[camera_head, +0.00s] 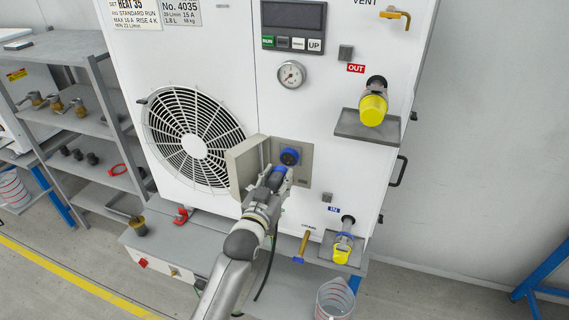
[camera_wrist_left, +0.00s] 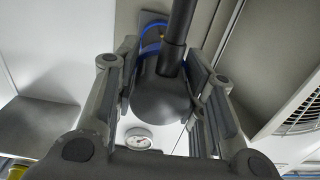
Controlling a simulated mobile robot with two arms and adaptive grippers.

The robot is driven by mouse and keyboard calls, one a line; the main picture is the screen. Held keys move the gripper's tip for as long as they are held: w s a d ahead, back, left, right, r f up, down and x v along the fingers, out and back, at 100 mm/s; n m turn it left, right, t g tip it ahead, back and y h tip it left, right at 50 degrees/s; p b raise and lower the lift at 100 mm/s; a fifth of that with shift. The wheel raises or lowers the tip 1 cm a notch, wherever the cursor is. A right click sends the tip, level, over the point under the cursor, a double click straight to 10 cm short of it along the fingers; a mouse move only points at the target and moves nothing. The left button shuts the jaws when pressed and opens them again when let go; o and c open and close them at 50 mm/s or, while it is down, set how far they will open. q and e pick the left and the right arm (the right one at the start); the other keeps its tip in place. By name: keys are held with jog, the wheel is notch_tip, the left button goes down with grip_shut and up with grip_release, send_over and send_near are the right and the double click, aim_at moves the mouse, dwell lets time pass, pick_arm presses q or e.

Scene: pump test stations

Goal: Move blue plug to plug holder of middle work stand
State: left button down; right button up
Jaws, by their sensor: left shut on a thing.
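My left gripper (camera_head: 274,178) is in front of the white machine, shut on the dark body of the blue plug (camera_head: 266,186). In the left wrist view the plug (camera_wrist_left: 160,95) sits between the two fingers, with a blue ring at its far end and a black cable (camera_wrist_left: 180,22) running from it. Close beyond the gripper is a round blue socket (camera_head: 290,157) on a grey plate (camera_head: 305,165), with a grey flap (camera_head: 243,167) standing open on its left. The plug's front end is partly hidden by the gripper; I cannot tell whether it touches the plate. My right gripper is not in view.
A fan grille (camera_head: 195,138) is left of the plate. Yellow-capped ports stand out at upper right (camera_head: 373,108) and lower right (camera_head: 343,248). A clear jug (camera_head: 335,300) stands below. A grey shelf (camera_head: 88,120) with fittings is at the left.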

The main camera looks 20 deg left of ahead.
pick_arm(q)
jog(key=s+d+b, duration=0.1)
jog(key=s+b, duration=0.1)
jog(key=s, duration=2.5)
jog(key=shift+f+y+b, duration=0.25)
jog(key=shift+y+b, duration=0.05)
jog(key=shift+b, duration=0.05)
jog(key=shift+s, duration=0.1)
